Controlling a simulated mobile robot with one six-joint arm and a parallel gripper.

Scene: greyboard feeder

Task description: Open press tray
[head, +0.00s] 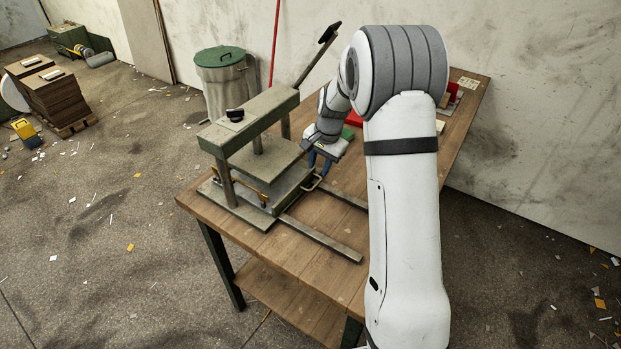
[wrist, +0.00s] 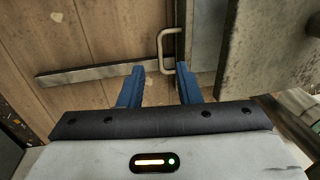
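The press (head: 250,150) stands on the wooden workbench, a grey-green frame with a top beam and a raised lever. Its tray (head: 285,192) sits between the posts, under the upper plate, at the inner end of two metal rails. A tan handle (head: 313,183) sticks out of the tray's front; it also shows in the wrist view (wrist: 163,52). My gripper (head: 320,163) is just above and beside the handle. In the wrist view its two blue fingers (wrist: 160,82) are apart, with the handle beyond their tips and nothing between them.
The two rails (head: 320,238) run along the workbench (head: 300,270), and the wood between them is clear. Red and green items lie behind my arm. A bin (head: 222,80) with a green lid stands behind the bench. Stacked boards (head: 48,95) sit on the floor at left.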

